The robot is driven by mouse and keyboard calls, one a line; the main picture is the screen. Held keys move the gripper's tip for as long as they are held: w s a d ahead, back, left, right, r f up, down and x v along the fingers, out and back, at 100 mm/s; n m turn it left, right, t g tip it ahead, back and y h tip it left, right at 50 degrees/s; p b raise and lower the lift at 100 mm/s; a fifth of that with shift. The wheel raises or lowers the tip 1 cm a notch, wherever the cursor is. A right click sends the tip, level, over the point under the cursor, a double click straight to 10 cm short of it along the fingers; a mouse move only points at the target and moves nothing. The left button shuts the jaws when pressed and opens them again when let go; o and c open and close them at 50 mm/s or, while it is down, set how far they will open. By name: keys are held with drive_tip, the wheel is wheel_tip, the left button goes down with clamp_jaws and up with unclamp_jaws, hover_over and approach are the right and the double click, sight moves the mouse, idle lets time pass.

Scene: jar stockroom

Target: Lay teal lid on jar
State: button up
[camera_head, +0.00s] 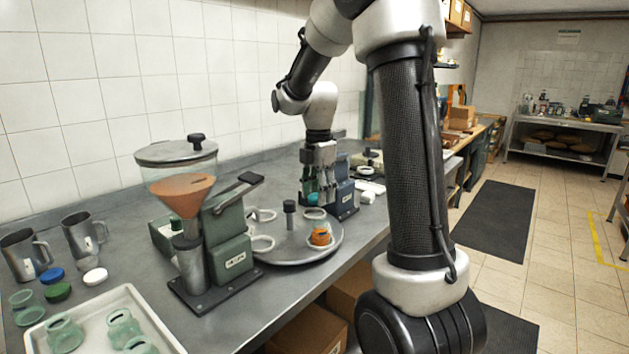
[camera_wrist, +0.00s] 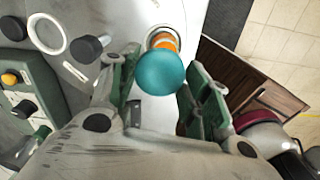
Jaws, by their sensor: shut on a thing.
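The teal lid (camera_wrist: 162,73) is held between the fingers of my gripper (camera_wrist: 160,92). In the head view only a little of the lid (camera_head: 312,198) shows, between the fingers of my gripper (camera_head: 317,195). The jar (camera_head: 320,234), clear with orange contents, stands upright on the round grey turntable (camera_head: 290,262). The lid is above the turntable, apart from the jar's mouth as far as I can see. In the wrist view the lid covers part of the jar (camera_wrist: 162,38), whose rim and orange contents show just beyond it.
A green filling machine with a hopper (camera_head: 185,180) stands left of the turntable. Empty ring holders (camera_head: 263,243) and a dark-capped post (camera_head: 290,207) are close by. Another machine (camera_head: 343,197) stands behind the gripper. A white tray (camera_head: 120,300) with glass jars lies front left.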

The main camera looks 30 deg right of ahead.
drive_tip(key=shift+s+d+f, duration=0.15)
drive_tip(key=shift+s+f, duration=0.15)
drive_tip(key=shift+s, duration=0.1)
drive_tip(key=shift+f, duration=2.85)
drive_tip(key=shift+f, duration=0.65)
idle(0.4)
drive_tip(key=o, duration=0.8)
drive_tip(key=o, duration=0.4)
drive_tip(key=shift+r, duration=0.1)
